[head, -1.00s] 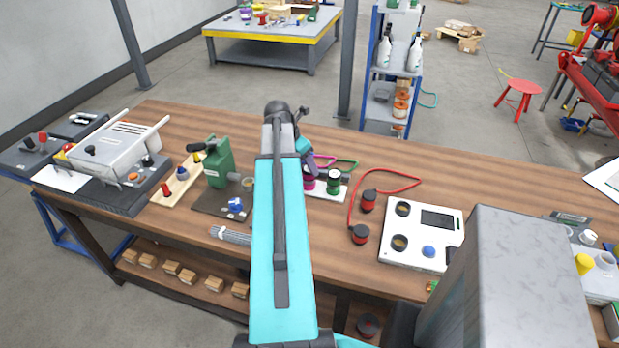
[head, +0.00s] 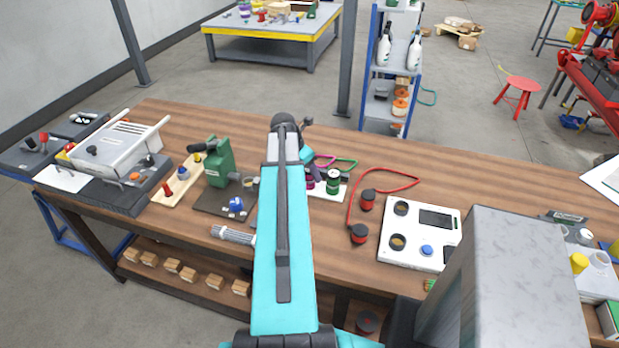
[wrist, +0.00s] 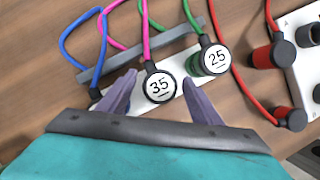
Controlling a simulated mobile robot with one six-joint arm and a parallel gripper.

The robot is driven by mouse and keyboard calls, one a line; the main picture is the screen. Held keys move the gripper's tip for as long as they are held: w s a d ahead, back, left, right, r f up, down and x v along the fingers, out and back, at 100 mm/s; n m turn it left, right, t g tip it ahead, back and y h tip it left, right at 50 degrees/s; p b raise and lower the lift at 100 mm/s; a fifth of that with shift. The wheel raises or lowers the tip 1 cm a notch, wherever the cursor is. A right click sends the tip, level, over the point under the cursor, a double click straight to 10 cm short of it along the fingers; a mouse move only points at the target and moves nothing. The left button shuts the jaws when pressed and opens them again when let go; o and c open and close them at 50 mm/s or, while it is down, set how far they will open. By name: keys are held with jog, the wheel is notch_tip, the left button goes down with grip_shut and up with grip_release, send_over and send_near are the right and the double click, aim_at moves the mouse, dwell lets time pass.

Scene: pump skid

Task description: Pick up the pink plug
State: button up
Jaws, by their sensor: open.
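The pink plug (wrist: 159,86) has a dark body and a white round top marked "35", with a pink cable rising from it. It stands on a white strip in the wrist view. In the head view its magenta side (head: 309,184) shows partly behind my arm. My gripper (wrist: 161,79) is open. Its two purple fingers appear on the left and right of the plug, with room on both sides. I cannot tell how far above the plug the fingertips are. In the head view the fingers are largely hidden by the arm.
A green plug (wrist: 215,58) marked "25" stands close on the right of the pink one. A blue cable (wrist: 88,40) ends beside the left finger. A grey bar (wrist: 139,51) runs behind the plugs. Red plugs (wrist: 272,56) and a white panel (head: 415,233) lie further right.

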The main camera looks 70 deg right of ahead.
jog(key=c, duration=1.3)
jog(key=shift+o, duration=0.2)
jog(key=shift+r, duration=0.2)
jog(key=shift+r+b, duration=0.75)
jog(key=shift+r, duration=0.65)
jog(key=shift+a+r, duration=0.15)
jog(key=shift+a, duration=0.15)
jog(key=s+a+b, duration=0.1)
jog(key=a+b, duration=0.8)
jog(key=a, duration=0.3)
jog(key=shift+s+a+r, duration=0.15)
jog(key=shift+a+r, duration=0.1)
jog(key=shift+r, duration=0.2)
